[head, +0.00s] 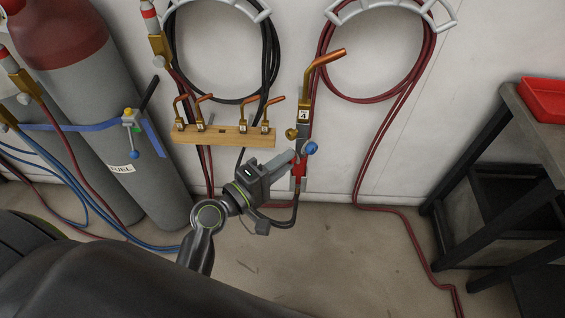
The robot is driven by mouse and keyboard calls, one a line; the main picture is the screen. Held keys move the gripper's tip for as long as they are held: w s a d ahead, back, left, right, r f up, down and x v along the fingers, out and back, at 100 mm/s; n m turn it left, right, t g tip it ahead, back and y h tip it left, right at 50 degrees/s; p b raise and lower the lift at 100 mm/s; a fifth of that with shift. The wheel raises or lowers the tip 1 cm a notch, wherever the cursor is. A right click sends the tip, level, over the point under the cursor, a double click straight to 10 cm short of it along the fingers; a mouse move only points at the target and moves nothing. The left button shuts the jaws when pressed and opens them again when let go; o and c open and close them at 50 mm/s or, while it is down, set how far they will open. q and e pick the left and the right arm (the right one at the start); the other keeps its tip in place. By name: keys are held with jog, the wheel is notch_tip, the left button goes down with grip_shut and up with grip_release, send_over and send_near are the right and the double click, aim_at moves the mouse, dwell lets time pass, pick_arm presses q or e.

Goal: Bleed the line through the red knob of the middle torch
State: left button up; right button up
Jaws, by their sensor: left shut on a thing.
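One torch (305,118) hangs upright on the wall, with a copper neck bent to the right and a tag that looks like 4. A blue knob (311,148) sticks out on its right side. A red part (299,171) shows at the lower end of its handle. My left gripper (295,157) reaches the torch from the left, level with the blue knob, and is shut at its left side. The red knob is not clearly seen; the fingers cover the place opposite the blue knob. My right gripper is not in view.
A wooden rack (220,139) with several copper tips is left of the torch. Grey cylinders with red tops (110,110) stand at the left. Coiled hoses (425,55) hang above. A dark bench (500,185) with a red tray (545,97) is at the right.

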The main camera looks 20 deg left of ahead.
pick_arm(q)
jog(key=o, duration=1)
jog(key=b+v, duration=0.6)
jog(key=v, duration=1.1)
jog(key=shift+s+a+f+b, duration=0.1)
jog(key=shift+s+a+b, duration=0.05)
jog(key=shift+b, duration=0.2)
